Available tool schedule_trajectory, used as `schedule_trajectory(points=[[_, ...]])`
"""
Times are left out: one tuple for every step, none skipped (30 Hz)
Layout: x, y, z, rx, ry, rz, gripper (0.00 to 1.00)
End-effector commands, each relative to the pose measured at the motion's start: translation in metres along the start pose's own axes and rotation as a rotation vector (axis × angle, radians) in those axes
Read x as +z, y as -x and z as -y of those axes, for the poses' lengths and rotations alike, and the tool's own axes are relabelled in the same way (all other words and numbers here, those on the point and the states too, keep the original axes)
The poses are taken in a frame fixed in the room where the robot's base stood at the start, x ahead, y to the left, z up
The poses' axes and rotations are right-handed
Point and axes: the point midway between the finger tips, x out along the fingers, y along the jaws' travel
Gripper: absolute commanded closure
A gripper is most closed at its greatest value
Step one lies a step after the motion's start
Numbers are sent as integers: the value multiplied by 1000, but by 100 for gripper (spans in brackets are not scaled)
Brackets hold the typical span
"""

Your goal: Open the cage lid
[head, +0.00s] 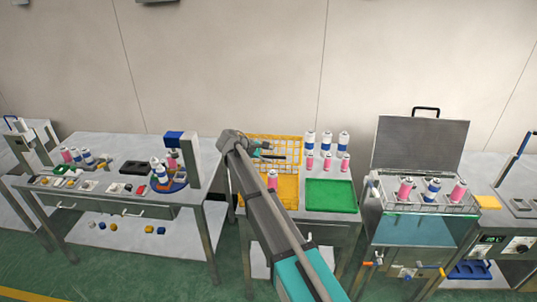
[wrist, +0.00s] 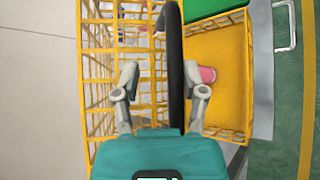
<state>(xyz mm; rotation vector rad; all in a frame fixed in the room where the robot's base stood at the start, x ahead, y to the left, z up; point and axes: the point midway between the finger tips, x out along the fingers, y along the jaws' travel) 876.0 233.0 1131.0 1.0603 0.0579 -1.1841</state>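The yellow wire cage (head: 288,190) stands on the middle table. Its mesh lid (head: 285,142) appears raised and upright at the back, leaving the yellow inside exposed. In the wrist view the lid's bars (wrist: 95,75) fill the left side and the cage interior (wrist: 222,48) shows at right. A black curved handle (wrist: 174,75) runs between the fingers of my gripper (wrist: 161,92). The fingers are wide apart, with the handle nearer the right one; contact cannot be told. My gripper also shows at the lid in the head view (head: 270,152). A pink-topped can (wrist: 207,74) is inside the cage.
A green tray (head: 331,195) lies right of the cage, with several white, blue and pink cans (head: 327,140) behind it. A metal bath with a raised lid (head: 420,145) stands farther right. A cluttered workbench (head: 110,160) is at left, and a wall is behind.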

Motion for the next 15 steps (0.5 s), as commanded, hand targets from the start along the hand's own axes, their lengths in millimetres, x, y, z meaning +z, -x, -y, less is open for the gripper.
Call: schedule_trajectory(points=[[0,0,0,2,-1,0,46],[0,0,0,2,-1,0,46],[0,0,0,2,-1,0,46],[0,0,0,2,-1,0,46],[0,0,0,2,-1,0,46],[0,0,0,2,-1,0,46],[0,0,0,2,-1,0,46],[0,0,0,1,-1,0,46],[0,0,0,2,-1,0,46],[0,0,0,2,-1,0,46],[0,0,0,2,-1,0,46],[0,1,0,2,-1,0,46],[0,2,0,2,-1,0,46],[0,2,0,2,-1,0,46],[0,3,0,2,-1,0,46]])
